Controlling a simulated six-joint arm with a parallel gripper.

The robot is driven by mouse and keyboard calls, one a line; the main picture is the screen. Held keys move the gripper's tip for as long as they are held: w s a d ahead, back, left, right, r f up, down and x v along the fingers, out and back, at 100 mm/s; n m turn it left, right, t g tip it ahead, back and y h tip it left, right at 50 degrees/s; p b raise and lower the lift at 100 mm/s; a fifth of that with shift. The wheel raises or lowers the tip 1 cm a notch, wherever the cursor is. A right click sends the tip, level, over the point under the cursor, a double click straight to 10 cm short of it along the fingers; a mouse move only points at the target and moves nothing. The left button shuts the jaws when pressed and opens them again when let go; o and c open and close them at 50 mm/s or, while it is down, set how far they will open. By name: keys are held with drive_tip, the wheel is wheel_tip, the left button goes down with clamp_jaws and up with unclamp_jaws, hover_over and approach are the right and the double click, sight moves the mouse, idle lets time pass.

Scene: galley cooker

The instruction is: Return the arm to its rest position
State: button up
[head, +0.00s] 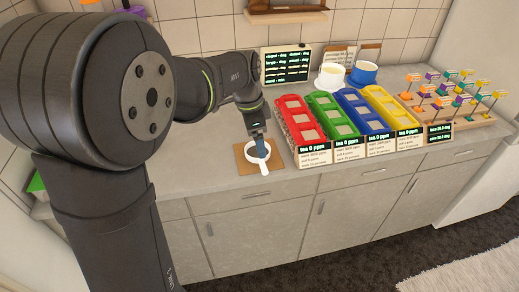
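My gripper (261,146) points down over a small white pan (265,160) with a short white handle. The pan sits on a brown square mat (242,166) on the counter. The fingertips are at or just inside the pan's rim; I cannot tell whether they touch it. A bluish piece shows at the gripper's end, too small to tell whether it is a finger or something held. My arm reaches in from the left and hides the left part of the counter.
Red (297,121), green (326,114), blue (358,111) and yellow (389,107) trays stand close on the gripper's right, with label cards in front. Behind are a dark display (285,66), a white pot (331,76) and a blue pot (363,73). A wooden rack (455,100) holds several colored tags.

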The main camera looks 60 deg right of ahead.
sight(262, 164)
wheel_tip(262, 164, up, 2)
drive_tip(key=shift+w+a+r, duration=0.1)
idle(0.4)
drive_tip(key=f, duration=0.4)
drive_tip(key=s+f, duration=0.1)
drive_tip(key=f, duration=0.3)
drive_tip(key=d+f, duration=0.1)
drive_tip(key=f, duration=0.3)
drive_tip(key=shift+s+d+f, duration=0.1)
drive_tip(key=shift+s+f, duration=0.05)
drive_tip(key=shift+f, duration=0.2)
wheel_tip(262, 164, up, 3)
drive_tip(key=shift+r, duration=0.75)
